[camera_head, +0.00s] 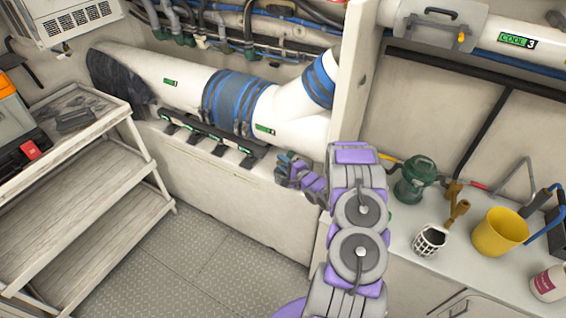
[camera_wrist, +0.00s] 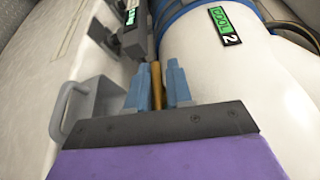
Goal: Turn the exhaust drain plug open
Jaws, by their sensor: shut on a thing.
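The exhaust pipe (camera_head: 180,82) is a thick white tube with blue bands, running along the back wall. It fills the right of the wrist view (camera_wrist: 245,75), with a green label reading COOL 2. My gripper (camera_wrist: 157,82) has its two blue-grey fingers closed on a narrow brass piece (camera_wrist: 157,98), which looks like the drain plug, beside the pipe's lower side. Most of the plug is hidden by the fingers. In the head view my gripper (camera_head: 287,168) is under the pipe's right part, and the plug cannot be made out.
A light shelf rack (camera_head: 90,175) stands at the left. A white post (camera_head: 352,75) rises beside my arm. On the right counter are a green pump-like device (camera_head: 414,180), a yellow bucket (camera_head: 499,232) and a white basket (camera_head: 430,240). The metal floor (camera_head: 205,250) is clear.

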